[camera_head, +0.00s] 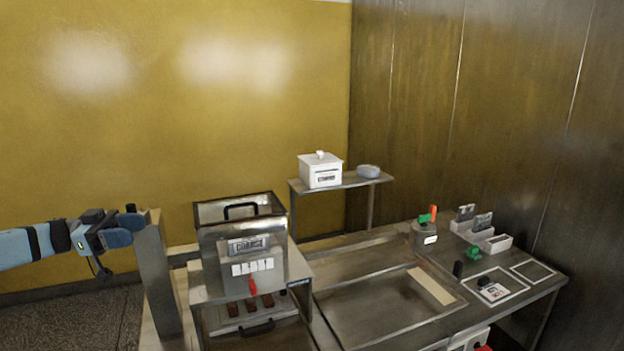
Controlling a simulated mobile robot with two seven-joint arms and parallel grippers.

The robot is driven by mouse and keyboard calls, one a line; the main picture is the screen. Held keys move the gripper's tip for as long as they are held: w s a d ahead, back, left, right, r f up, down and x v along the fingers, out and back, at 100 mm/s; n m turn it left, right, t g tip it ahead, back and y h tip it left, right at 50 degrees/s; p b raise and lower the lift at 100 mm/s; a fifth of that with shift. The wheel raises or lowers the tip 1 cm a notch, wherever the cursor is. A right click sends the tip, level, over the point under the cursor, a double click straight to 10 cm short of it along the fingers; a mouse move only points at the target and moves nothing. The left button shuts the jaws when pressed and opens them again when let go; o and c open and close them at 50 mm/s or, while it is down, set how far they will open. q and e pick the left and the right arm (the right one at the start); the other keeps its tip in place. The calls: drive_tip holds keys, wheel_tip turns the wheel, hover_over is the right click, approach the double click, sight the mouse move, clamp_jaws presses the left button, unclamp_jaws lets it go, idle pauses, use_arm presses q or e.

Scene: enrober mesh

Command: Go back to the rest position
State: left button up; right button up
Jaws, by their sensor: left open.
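My left arm comes in from the left edge, and my left gripper (124,229) is at its end, left of the metal machine (243,245). It looks open, with nothing seen between its fingers, and it is apart from the machine. The machine is a steel box with a black handle on top, a label, a row of white tags and a red lever on its front. Several dark brown pieces sit in its lower opening. My right gripper is not in view.
A metal post (158,285) stands just right of my left gripper. A small shelf (345,183) carries a white lidded box (320,171) and a grey bowl (368,171). The steel counter (360,312) at right holds a grey container (424,236), card holders and framed mats. Open space lies above the counter.

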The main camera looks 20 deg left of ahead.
use_arm(q)
drive_tip(key=s+d+f+n+t+y, duration=0.1)
drive_tip(key=d+f+n+t+y, duration=0.5)
drive_tip(key=d+f, duration=0.55)
drive_tip(key=s+d+f+n+t+y, duration=0.2)
drive_tip(key=d+f+n+y, duration=0.45)
drive_tip(key=f, duration=0.75)
drive_tip(key=s+d+f+g+y, duration=0.25)
drive_tip(key=s+d+g, duration=0.35)
drive_tip(key=s, duration=0.5)
drive_tip(key=s+d+f+g+y, duration=0.25)
drive_tip(key=s+d+g, duration=0.25)
drive_tip(key=s, duration=0.6)
drive_tip(key=w+d+f+t+h+b, duration=0.1)
drive_tip(key=w+d+f+t+b, duration=0.15)
drive_tip(key=f, duration=0.45)
drive_tip(key=w+d+f+m+t+h+b, duration=0.1)
drive_tip(key=w+d+f+t+b, duration=0.1)
drive_tip(key=f+b, duration=0.35)
drive_tip(key=w+d+f+t+h+b, duration=0.1)
drive_tip(key=w+d+f+t+b, duration=0.15)
drive_tip(key=f, duration=0.65)
wheel_tip(320, 180, up, 11)
drive_tip(key=s+p, duration=0.1)
drive_tip(key=p, duration=1.1)
drive_tip(key=shift+s+p, duration=0.2)
drive_tip(key=shift+p, duration=0.2)
